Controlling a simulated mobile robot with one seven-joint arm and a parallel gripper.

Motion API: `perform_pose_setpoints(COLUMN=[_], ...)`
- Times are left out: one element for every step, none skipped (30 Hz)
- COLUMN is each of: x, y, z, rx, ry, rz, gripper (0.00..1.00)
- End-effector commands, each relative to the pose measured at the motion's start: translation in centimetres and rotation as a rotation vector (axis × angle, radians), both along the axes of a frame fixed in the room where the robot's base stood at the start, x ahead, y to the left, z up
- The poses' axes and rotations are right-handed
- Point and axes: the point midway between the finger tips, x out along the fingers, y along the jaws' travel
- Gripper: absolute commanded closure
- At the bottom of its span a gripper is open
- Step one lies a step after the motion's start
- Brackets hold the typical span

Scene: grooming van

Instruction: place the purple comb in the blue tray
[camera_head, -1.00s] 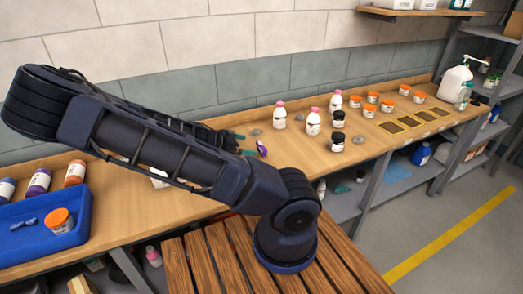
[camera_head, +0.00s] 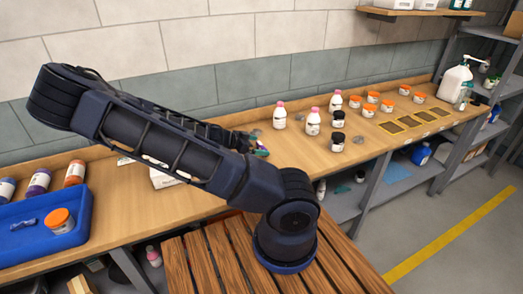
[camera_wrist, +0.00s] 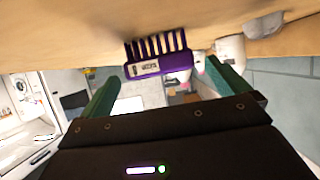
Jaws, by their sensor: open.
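The purple comb (camera_wrist: 158,66) shows in the wrist view between the green fingers of my gripper (camera_wrist: 161,73), its teeth toward the wooden surface. My gripper is open, with a gap visible between the comb and the fingers. In the head view my arm hides most of the gripper and the comb, at the back middle of the bench. The blue tray (camera_head: 62,247) sits at the left end of the bench. It holds an orange-lidded jar (camera_head: 60,220) and a small blue item (camera_head: 22,224).
Pink-capped bottles (camera_head: 280,118), black-lidded jars (camera_head: 338,143) and several orange-lidded jars (camera_head: 368,110) stand right of the gripper. A white box (camera_head: 163,178) lies behind my arm. Several bottles (camera_head: 75,173) stand at the tray's back. Bench between tray and arm is mostly clear.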

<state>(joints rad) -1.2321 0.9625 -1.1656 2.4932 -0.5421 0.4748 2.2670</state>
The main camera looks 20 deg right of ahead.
Motion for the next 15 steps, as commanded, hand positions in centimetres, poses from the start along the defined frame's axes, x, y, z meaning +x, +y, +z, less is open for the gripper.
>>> perform_pose_setpoints(x=[0.00, 0.00, 0.00, 0.00, 0.00, 0.00, 0.00, 0.01, 0.01, 0.01, 0.01, 0.01, 0.01, 0.01, 0.01], y=[0.01, 0.01, 0.01, 0.00, 0.01, 0.01, 0.01, 0.01, 0.01, 0.01, 0.01, 0.01, 0.01, 0.01, 0.02], z=[0.00, 0.00, 0.00, 0.01, 0.02, 0.02, 0.02, 0.02, 0.02, 0.02, 0.02, 0.02, 0.02, 0.02, 0.03], rx=[0.000, 0.000, 0.000, 0.000, 0.000, 0.000, 0.000, 0.000, 0.000, 0.000, 0.000, 0.000, 0.000, 0.000, 0.000], ry=[0.000, 0.000, 0.000, 0.000, 0.000, 0.000, 0.000, 0.000, 0.000, 0.000, 0.000, 0.000, 0.000, 0.000, 0.000], rz=[0.000, 0.000, 0.000, 0.000, 0.000, 0.000, 0.000, 0.000, 0.000, 0.000, 0.000, 0.000, 0.000, 0.000, 0.000], gripper=[0.00, 0.04, 0.12, 0.18, 0.24, 0.31, 0.37, 0.43, 0.45, 0.45, 0.49, 0.49, 0.49, 0.49, 0.49])
